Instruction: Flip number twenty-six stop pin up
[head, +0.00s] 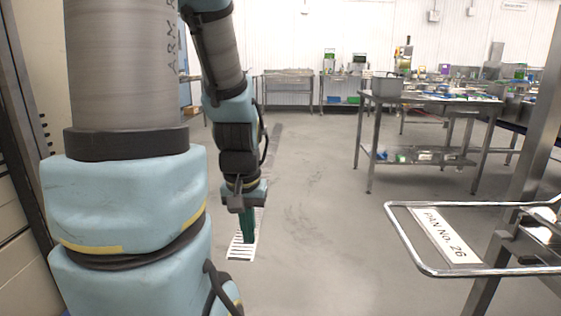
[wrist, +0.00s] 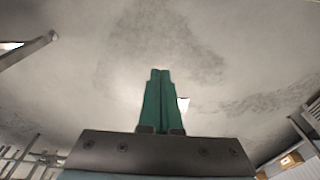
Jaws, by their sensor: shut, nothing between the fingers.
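My gripper (head: 248,228) hangs fingers-down over the floor, left of centre in the head view. Its green fingers are closed together and hold nothing; they also show in the wrist view (wrist: 160,85). A label reading "PAN No. 26" (head: 438,236) sits on a metal tube frame (head: 402,245) at the right in the head view. The gripper is well to the left of this frame, apart from it. I cannot make out a stop pin in either view.
A steel post (head: 522,150) stands at the right by the labelled frame. A steel table (head: 430,100) with a box on top stands further back. Benches (head: 289,82) line the far wall.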

